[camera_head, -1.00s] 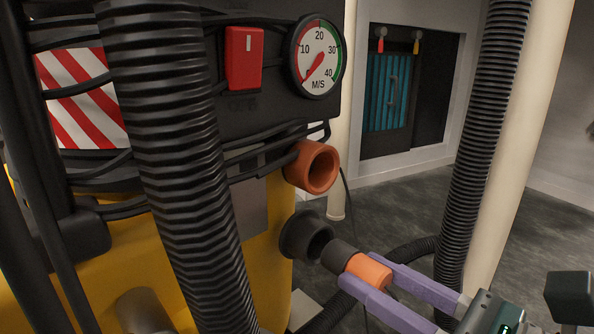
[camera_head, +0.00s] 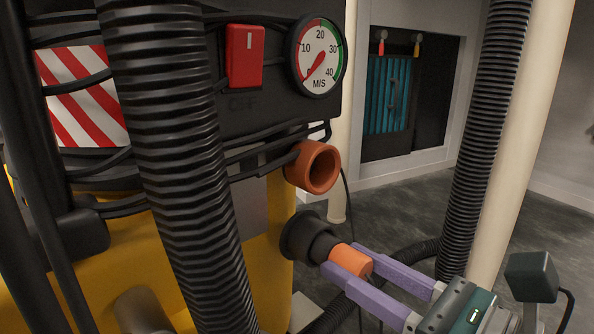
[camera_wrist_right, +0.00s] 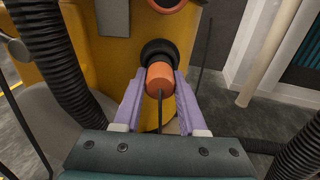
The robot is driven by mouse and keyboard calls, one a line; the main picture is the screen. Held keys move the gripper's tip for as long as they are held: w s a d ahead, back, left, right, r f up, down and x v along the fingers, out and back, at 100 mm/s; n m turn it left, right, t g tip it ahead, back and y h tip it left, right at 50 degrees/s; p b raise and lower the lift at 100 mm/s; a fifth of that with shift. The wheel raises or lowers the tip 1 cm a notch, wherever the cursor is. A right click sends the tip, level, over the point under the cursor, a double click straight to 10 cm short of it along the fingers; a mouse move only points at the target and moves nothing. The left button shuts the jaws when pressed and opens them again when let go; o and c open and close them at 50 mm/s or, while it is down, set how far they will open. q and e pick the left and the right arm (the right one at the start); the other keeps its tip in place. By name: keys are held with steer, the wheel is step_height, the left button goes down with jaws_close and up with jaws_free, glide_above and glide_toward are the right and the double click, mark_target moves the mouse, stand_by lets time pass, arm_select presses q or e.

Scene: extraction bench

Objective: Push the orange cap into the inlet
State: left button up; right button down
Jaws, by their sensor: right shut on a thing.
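The orange cap (camera_head: 350,260) has a dark front part that sits at the mouth of the black inlet (camera_head: 296,236) on the yellow machine. How deep the dark part goes in cannot be told. My right gripper (camera_head: 348,264) is shut on the orange cap, with a purple finger on each side. In the right wrist view the orange cap (camera_wrist_right: 160,78) is between the purple fingers, in line with the dark inlet ring (camera_wrist_right: 158,50) behind it. My left gripper is not in view.
An orange port (camera_head: 316,168) sticks out above the inlet. A thick black ribbed hose (camera_head: 175,170) hangs in front of the machine at left. Another ribbed hose (camera_head: 475,150) and a pale post (camera_head: 520,140) stand at right. A gauge (camera_head: 318,58) is above.

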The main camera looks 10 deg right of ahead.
steer(key=shift+x, duration=0.85)
steer(key=shift+c, duration=1.9)
jaws_free()
steer(key=p+v, duration=0.3)
steer(key=v, duration=0.7)
steer(key=shift+w, duration=0.1)
